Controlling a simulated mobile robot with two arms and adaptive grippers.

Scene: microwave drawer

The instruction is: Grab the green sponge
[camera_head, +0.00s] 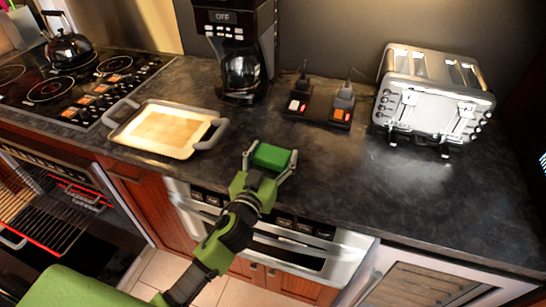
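The green sponge (272,156) is a small block near the front edge of the dark countertop, right of the tray. My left gripper (270,160) reaches it from the front, with one finger on each side of the sponge. The fingers are spread about the sponge's width, and I see no clear gap. I cannot tell whether they press on it or only straddle it, or whether it rests on the counter. My green gripper body hides part of the sponge's near side. My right gripper is not in view.
A tray (200,148) with grey handles lies left of the gripper. A coffee maker (262,30) stands behind. A stovetop with a kettle (68,47) is far left. The counter's right front is clear.

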